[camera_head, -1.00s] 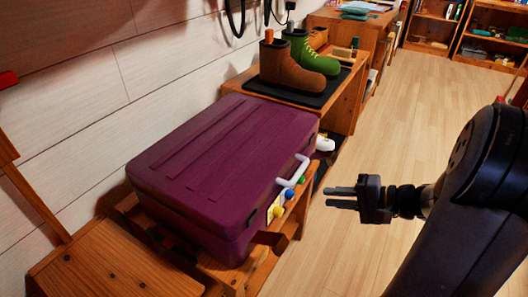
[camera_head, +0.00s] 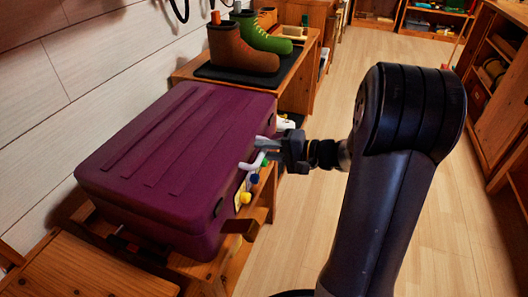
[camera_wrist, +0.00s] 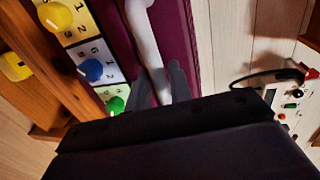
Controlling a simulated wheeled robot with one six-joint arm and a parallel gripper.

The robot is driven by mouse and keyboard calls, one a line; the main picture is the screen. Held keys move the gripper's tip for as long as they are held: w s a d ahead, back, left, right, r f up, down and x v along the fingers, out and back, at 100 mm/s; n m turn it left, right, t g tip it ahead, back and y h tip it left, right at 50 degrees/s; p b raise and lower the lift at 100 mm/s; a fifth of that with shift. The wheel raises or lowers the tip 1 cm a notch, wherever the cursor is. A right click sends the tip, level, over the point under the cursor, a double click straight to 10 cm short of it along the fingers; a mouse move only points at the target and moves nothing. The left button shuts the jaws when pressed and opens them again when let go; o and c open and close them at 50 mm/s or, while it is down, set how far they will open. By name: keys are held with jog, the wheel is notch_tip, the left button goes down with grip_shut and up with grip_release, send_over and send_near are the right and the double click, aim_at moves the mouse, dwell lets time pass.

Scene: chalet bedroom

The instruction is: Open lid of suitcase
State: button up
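A closed purple suitcase (camera_head: 180,150) lies flat on a low wooden bench, its lid down. Its white handle (camera_head: 246,165) is on the front side, facing my arm; it also shows in the wrist view (camera_wrist: 146,42). My gripper (camera_head: 264,147) is at the handle's far end. In the wrist view its two fingers (camera_wrist: 160,88) straddle the handle, one on each side. They look close to it, but whether they press on it is unclear. A yellow dial (camera_head: 245,198), a blue dial (camera_wrist: 91,70) and a green dial (camera_wrist: 116,104) sit on the front beside the handle.
A black mat (camera_head: 252,72) with a brown boot (camera_head: 240,50) and a green boot (camera_head: 262,36) lies on a wooden table behind the suitcase. The wall borders the left side. Open wooden floor (camera_head: 315,150) lies to the right; a cabinet (camera_head: 500,100) stands at far right.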

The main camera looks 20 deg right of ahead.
jog(key=shift+w+a, duration=0.2)
jog(key=shift+a, duration=0.05)
jog(key=shift+c, duration=0.2)
grip_shut()
